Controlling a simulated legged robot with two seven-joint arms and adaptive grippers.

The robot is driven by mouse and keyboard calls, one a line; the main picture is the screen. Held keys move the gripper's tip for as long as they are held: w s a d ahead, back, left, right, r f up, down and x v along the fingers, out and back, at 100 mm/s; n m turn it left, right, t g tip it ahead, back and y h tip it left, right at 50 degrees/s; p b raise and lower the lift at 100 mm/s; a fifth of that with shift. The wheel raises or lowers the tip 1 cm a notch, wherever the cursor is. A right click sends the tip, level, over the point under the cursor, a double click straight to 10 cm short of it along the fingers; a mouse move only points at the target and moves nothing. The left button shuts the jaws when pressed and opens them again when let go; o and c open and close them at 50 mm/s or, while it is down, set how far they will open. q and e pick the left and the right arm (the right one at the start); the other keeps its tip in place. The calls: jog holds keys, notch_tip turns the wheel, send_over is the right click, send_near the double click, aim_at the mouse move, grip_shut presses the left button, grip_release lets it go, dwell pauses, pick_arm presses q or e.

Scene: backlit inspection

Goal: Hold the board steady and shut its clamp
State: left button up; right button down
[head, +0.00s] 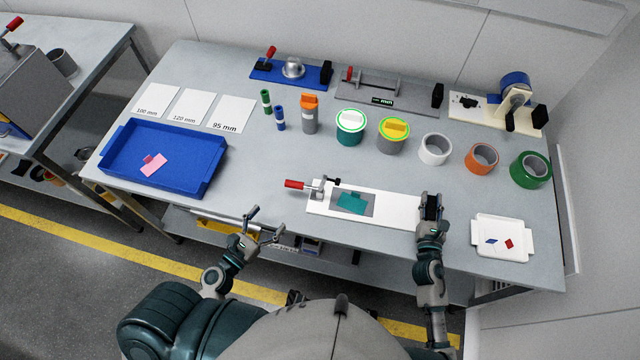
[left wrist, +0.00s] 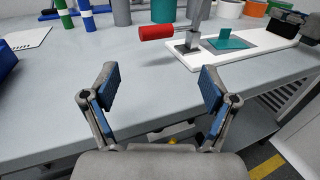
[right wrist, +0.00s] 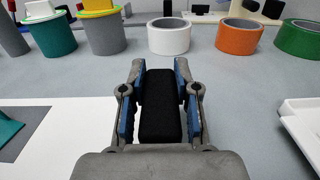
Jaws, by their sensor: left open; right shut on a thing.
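The white board (head: 390,210) lies flat near the table's front edge, with a grey patch and a teal piece (head: 351,202) on it. Its clamp (head: 318,188) stands at the left end, and the red handle (head: 293,184) points out left, low over the table. The clamp's red handle also shows in the left wrist view (left wrist: 156,32). My right gripper (head: 431,206) is shut on the black block (right wrist: 159,105) at the board's right end. My left gripper (head: 266,224) is open and empty by the front edge, left of and nearer than the clamp.
A blue tray (head: 205,178) with a pink piece stands at left. A white tray (head: 482,247) is right of the board. Cans, tape rolls and other clamp fixtures line the back. The table between the blue tray and the clamp is clear.

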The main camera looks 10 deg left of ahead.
aim_at(292, 187)
pick_arm(q)
jog(key=shift+w, duration=0.4)
jog(key=shift+n, duration=0.3)
jog(key=x, duration=1.1)
jog(key=shift+w+a, duration=0.15)
jog(key=shift+w, duration=0.1)
grip_shut()
